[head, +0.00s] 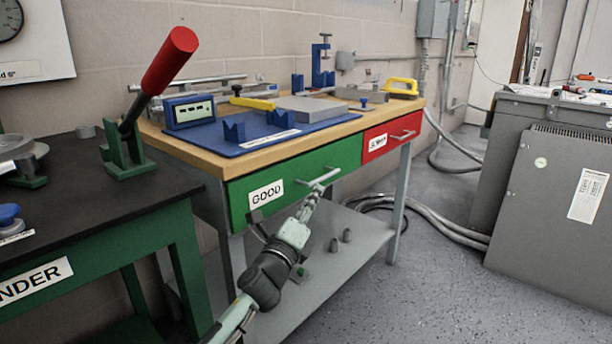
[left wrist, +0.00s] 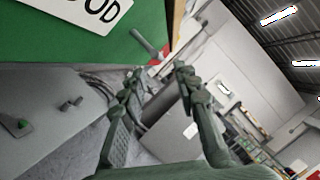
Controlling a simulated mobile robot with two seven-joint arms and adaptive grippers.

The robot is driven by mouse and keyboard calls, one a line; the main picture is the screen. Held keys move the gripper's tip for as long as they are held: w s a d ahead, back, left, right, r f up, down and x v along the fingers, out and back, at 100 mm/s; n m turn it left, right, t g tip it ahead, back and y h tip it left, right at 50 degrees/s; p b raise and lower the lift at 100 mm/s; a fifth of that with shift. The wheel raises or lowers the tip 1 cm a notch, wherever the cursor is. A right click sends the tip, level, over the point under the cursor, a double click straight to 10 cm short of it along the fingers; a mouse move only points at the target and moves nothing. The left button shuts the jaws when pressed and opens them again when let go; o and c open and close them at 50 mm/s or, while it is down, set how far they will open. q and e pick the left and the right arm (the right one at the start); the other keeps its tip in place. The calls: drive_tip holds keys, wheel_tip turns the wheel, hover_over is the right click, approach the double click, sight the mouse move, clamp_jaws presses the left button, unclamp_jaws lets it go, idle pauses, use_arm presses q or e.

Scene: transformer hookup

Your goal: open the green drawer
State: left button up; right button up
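The green drawer (head: 290,185) with the label GOOD is in the front of the wood-topped workbench in the head view. Its front looks level with the red drawer beside it, so it appears closed. Its grey bar handle (head: 318,179) is right of the label. My left gripper (head: 312,193) is just below and in front of the handle. In the left wrist view, the left gripper's fingers (left wrist: 157,78) are apart with nothing between them. The handle (left wrist: 146,42) shows just beyond the fingertips, against the green front (left wrist: 60,45). Contact cannot be told. My right gripper is not in view.
The red drawer (head: 391,135) is to the right. A lower shelf (head: 330,265) with small parts is under the bench. A green table (head: 90,235) with a red-handled lever press (head: 150,100) stands left. A grey cabinet (head: 550,190) stands right; the floor between is mostly clear.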

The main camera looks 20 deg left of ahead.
sight(321, 180)
use_arm(q)
drive_tip(key=x, duration=0.8)
drive_tip(key=shift+a, duration=0.2)
clamp_jaws()
